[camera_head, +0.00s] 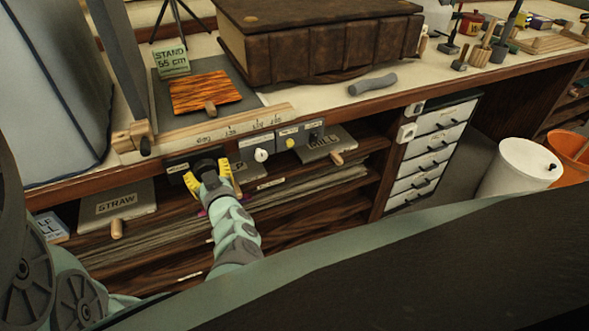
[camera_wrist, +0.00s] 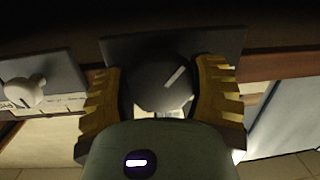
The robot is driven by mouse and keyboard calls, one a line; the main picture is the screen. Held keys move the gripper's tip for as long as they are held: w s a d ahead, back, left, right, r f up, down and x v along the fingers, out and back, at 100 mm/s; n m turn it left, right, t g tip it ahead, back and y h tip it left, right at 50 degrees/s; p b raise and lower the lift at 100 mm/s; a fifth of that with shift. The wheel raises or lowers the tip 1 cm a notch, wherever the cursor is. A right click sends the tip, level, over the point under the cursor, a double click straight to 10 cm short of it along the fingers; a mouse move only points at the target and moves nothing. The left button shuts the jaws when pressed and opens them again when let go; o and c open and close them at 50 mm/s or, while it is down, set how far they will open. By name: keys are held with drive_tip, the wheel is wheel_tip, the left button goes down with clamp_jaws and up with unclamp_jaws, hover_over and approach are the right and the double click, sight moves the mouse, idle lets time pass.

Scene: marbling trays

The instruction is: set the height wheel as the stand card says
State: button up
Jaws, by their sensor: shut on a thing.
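The green stand card (camera_head: 171,60) stands at the back left of the worktop; it seems to read "STAND 55 cm". My gripper (camera_head: 207,178) is at the dark control panel (camera_head: 178,165) under the worktop's front edge. In the wrist view my gripper (camera_wrist: 160,78) has its yellow fingers shut on the sides of a dark round wheel (camera_wrist: 150,88). A white pointer line on the wheel slants up to the right. Any label or scale on this wheel is hidden or too dark to read, so I cannot confirm it is the height wheel.
A white knob (camera_head: 260,155) and a yellow knob (camera_head: 291,143) sit to the right on the same front. A board with a wooden handle marked STRAW (camera_head: 117,205) lies on the shelf below left. A large brown book (camera_head: 330,45) lies on the worktop.

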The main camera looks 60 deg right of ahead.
drive_tip(key=n+b, duration=0.1)
drive_tip(key=n, duration=0.1)
drive_tip(key=n+b, duration=0.2)
drive_tip(key=n, duration=0.1)
drive_tip(key=shift+s+f+g+h, duration=0.1)
drive_tip(key=shift+f+g+h, duration=0.1)
drive_tip(key=shift+g+h, duration=0.1)
drive_tip(key=n+b, duration=0.4)
drive_tip(key=shift+d+g+h, duration=0.1)
drive_tip(key=shift+g+h, duration=0.2)
drive_tip(key=shift+h, duration=0.1)
drive_tip(key=n+b, duration=0.4)
drive_tip(key=n, duration=0.1)
drive_tip(key=shift+r+h, duration=0.15)
drive_tip(key=shift+h, duration=0.15)
drive_tip(key=shift+r+n+h+b, duration=0.15)
drive_tip(key=shift+n+b, duration=0.45)
drive_tip(key=shift+n, duration=0.4)
drive_tip(key=shift+r+n+h+b, duration=0.15)
drive_tip(key=shift+n+b, duration=0.45)
drive_tip(key=shift+n, duration=0.4)
drive_tip(key=o, duration=1.2)
